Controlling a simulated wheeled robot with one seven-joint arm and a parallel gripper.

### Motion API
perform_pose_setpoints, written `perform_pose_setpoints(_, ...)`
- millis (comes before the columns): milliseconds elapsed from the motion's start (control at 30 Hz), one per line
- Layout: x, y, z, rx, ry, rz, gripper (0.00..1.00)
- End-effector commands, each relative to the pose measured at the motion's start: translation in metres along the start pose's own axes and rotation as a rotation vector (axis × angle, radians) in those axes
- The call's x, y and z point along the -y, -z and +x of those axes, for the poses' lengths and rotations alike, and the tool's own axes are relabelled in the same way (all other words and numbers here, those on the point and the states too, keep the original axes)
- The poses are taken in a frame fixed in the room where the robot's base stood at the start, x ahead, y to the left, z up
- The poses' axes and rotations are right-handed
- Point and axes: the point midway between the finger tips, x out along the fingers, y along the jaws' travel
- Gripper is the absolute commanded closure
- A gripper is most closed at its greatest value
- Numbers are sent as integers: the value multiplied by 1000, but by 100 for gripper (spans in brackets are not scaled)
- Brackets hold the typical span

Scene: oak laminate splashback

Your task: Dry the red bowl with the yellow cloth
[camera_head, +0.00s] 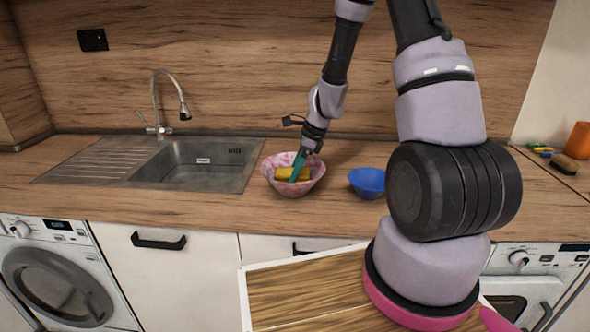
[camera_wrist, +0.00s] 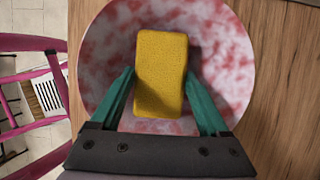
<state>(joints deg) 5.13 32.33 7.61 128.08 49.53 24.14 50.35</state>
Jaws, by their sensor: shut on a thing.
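The red bowl (camera_head: 315,172) is mottled red and white and stands upright on the wooden counter, right of the sink. It fills much of the wrist view (camera_wrist: 225,62). The yellow cloth (camera_head: 287,174) is a thick block shape inside the bowl. In the wrist view the cloth (camera_wrist: 161,73) lies between the two green fingers. My gripper (camera_head: 296,168) reaches down into the bowl from above and is shut on the cloth; it also shows in the wrist view (camera_wrist: 162,98). Whether the cloth touches the bowl's inner wall is hard to tell.
A blue bowl (camera_head: 367,181) stands just right of the red bowl, close to my arm. The metal sink (camera_head: 200,172) with a tap (camera_head: 168,100) is to the left. An orange cup (camera_head: 578,141) and a brush (camera_head: 564,164) are at the far right. The counter's front edge is near.

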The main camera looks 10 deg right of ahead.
Motion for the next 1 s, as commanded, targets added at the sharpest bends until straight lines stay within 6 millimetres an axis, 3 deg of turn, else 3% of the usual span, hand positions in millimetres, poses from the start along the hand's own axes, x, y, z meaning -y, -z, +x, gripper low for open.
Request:
perform_pose_setpoints(567, 20, 0, 2, 0, -1, -2, 66)
perform_pose_setpoints(1000, 14, 0, 1, 1, -1, 0, 66)
